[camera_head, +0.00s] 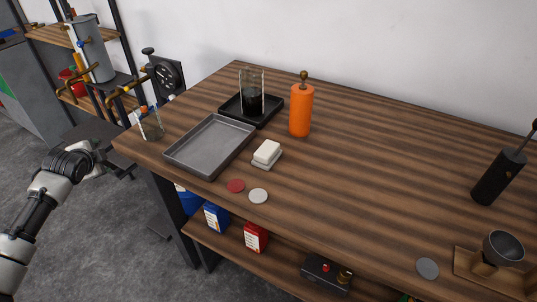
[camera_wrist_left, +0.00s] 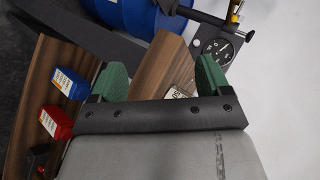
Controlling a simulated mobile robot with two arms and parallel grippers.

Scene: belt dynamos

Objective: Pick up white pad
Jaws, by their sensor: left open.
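The white pad (camera_head: 258,196) is a flat round disc lying on the wooden table (camera_head: 370,170) near its front edge. A red pad (camera_head: 235,186) lies just to its left, apart from it. My left gripper (camera_head: 118,166) is off the left end of the table, well away from the white pad. In the left wrist view, its green fingers (camera_wrist_left: 161,72) are spread apart with nothing held between them. The white pad cannot be made out in that view. My right gripper is not in view.
A grey tray (camera_head: 212,146), a white block (camera_head: 267,150) on a small dish, a glass jar (camera_head: 151,124) and an orange bottle (camera_head: 301,108) stand behind the pads. A grey disc (camera_head: 427,268) lies far right. The table's middle is clear.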

